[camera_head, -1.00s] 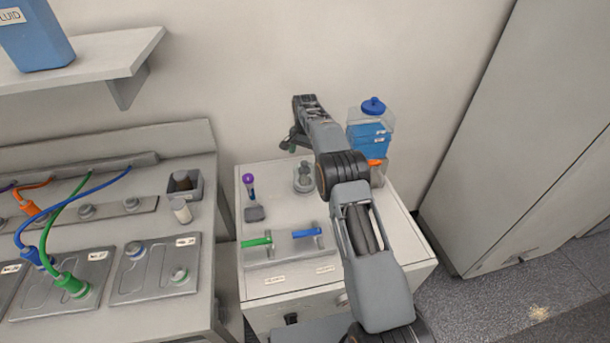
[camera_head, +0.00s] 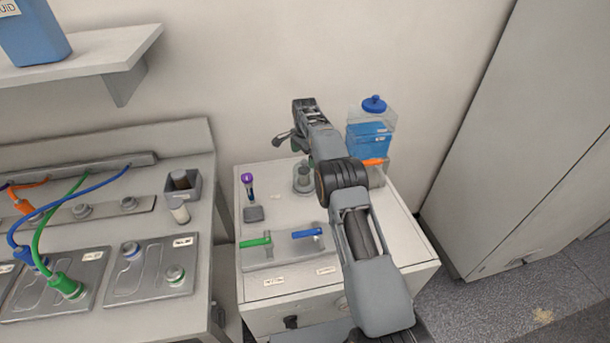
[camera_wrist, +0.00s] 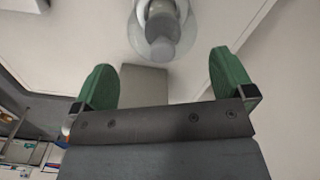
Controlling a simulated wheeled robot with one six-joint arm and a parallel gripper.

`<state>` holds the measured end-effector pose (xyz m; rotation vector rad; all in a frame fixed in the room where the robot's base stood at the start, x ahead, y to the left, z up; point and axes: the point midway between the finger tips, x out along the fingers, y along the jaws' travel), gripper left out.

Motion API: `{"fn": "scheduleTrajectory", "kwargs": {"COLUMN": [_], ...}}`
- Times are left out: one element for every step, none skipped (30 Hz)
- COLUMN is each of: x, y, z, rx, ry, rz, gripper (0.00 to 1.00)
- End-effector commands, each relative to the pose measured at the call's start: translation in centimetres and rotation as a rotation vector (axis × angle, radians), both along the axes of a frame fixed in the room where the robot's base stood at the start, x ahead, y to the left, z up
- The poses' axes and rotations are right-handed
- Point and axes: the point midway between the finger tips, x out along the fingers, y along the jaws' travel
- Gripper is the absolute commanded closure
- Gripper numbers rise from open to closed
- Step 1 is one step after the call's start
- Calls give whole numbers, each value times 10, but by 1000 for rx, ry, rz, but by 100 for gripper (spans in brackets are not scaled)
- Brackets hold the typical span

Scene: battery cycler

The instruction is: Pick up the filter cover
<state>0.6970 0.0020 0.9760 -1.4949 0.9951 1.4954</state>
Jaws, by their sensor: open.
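A round grey housing with a knobbed grey top, which I take for the filter cover (camera_head: 304,172), stands on the white cabinet top behind the tap handles, left of my forearm. In the wrist view the grey cover (camera_wrist: 163,28) shows at the top edge, in line with the gap between the fingers and partly cut off by the frame. My gripper (camera_head: 287,147) is above and beside it in the head view, partly hidden by its own wrist. In the wrist view my gripper (camera_wrist: 163,82) has its green fingertips wide apart, with nothing between them.
A clear container of blue fluid (camera_head: 368,140) stands close right of my arm. A purple-topped tool (camera_head: 248,188) and green (camera_head: 256,242) and blue (camera_head: 308,233) handles are on the cabinet (camera_head: 285,209). A bench with cables and a grey box (camera_head: 196,187) is at left.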

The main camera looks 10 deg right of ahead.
Motion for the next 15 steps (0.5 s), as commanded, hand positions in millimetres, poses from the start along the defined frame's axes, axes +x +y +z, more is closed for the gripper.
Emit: {"fn": "scheduleTrajectory", "kwargs": {"x": [0,0,0,0,0,0,0,0,0,1,1,1,1,1,1], "y": [0,0,0,1,1,2,2,3,4,4,5,4,4,4,4], "z": [-2,-3,-5,-6,-8,-13,-17,-21,-26,-30,-34,-40,-43,-46,-49], "rx": [0,0,0,0,1,0,0,0,0,0,0,0,0,0,0], "ry": [0,0,0,1,1,2,3,4,3,3,3,2,2,2,1], "rz": [0,1,1,1,1,1,2,2,2,2,2,2,2,2,1], "gripper": [0,0,0,0,0,0,0,0,0,0,0,0,0,0,0]}}
